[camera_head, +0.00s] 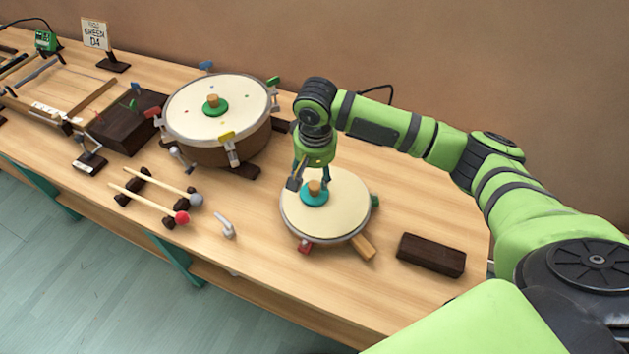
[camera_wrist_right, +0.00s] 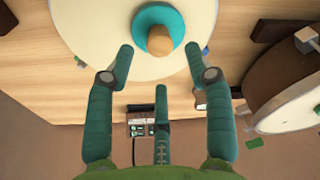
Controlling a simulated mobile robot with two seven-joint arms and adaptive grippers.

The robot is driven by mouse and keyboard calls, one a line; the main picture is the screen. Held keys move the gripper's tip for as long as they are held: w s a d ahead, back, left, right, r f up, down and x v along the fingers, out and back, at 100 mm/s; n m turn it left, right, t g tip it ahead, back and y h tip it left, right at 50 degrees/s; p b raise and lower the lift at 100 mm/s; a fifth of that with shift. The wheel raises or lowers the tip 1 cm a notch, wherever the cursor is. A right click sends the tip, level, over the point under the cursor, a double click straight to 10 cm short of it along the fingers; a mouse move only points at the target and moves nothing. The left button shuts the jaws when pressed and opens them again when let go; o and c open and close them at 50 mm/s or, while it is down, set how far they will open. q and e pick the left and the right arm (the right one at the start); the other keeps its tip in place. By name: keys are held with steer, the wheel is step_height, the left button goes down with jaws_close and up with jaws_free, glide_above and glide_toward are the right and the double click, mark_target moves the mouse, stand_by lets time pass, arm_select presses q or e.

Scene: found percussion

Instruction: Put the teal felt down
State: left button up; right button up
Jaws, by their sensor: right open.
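The teal felt (camera_head: 314,199) is a round disc with a wooden knob (camera_head: 314,187) on top. It lies on the pale head of the small drum (camera_head: 335,222). In the right wrist view, the teal felt (camera_wrist_right: 160,14) and its knob (camera_wrist_right: 159,40) are at the top centre. My right gripper (camera_head: 310,178) is above and beside the knob in the head view. Its fingers (camera_wrist_right: 159,60) are spread wide in the wrist view, with a gap to the knob and nothing held. My left gripper is in neither view.
A large drum (camera_head: 215,146) with a green felt (camera_head: 213,106) stands left of the small drum. Two mallets (camera_head: 150,203) rest on dark holders, near a silver key (camera_head: 223,226). A dark block (camera_head: 431,255) lies to the right. Bare table shows at the front.

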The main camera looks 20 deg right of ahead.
mark_target(315, 192)
step_height(315, 192, up, 7)
steer(key=shift+s+a, duration=0.15)
steer(key=shift+s, duration=0.25)
